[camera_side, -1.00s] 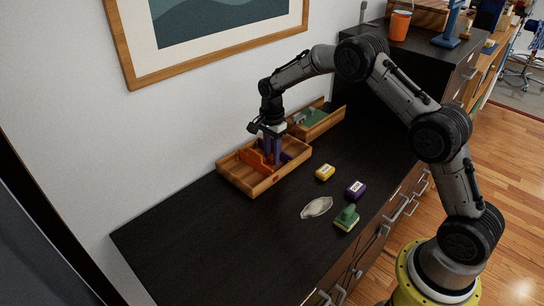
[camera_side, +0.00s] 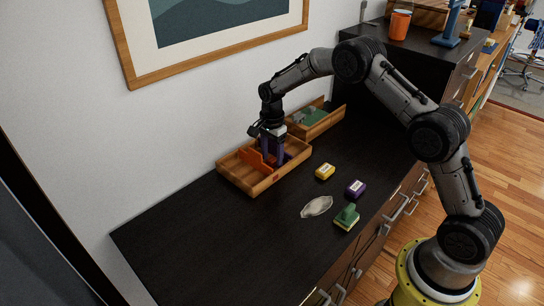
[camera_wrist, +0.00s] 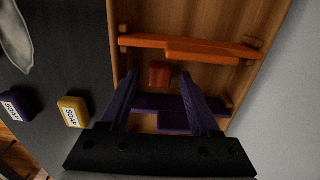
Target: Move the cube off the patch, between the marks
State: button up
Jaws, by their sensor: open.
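A wooden tray (camera_side: 247,184) stands on the dark desktop near the wall. An orange bar (camera_wrist: 195,48) and a purple bar (camera_wrist: 165,112) cross it in the wrist view. A small red-orange cube (camera_wrist: 160,74) sits on the tray floor between the bars. My gripper (camera_wrist: 159,76) is open, its purple fingers pointing down into the tray, one to each side of the cube in the picture. No contact with the cube shows. In the side view my gripper (camera_side: 272,161) hides the cube. I cannot make out a separate patch or marks.
The desktop at the left is clear.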

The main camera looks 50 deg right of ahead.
aim_at(272, 160)
notch_tip(272, 160, up, 13)
jog(key=s+a+r+n+t, duration=0.15)
jog(key=s+r+n, duration=0.25)
jog(key=s+r, duration=0.45)
jog(key=s+a+r+n+t, duration=0.25)
jog(key=s+r+n, duration=0.3)
jog(key=s, duration=0.35)
jog(key=s+a+f+n, duration=0.1)
jog(key=s+n, duration=0.3)
jog(key=s, duration=0.5)
jog(key=s+a+f+n+t, duration=0.1)
jog(key=s+n, duration=0.3)
jog(key=s, duration=0.6)
jog(key=shift+s+f+t, duration=0.25)
jog(key=shift+f+t, duration=0.05)
jog(key=shift+f, duration=0.05)
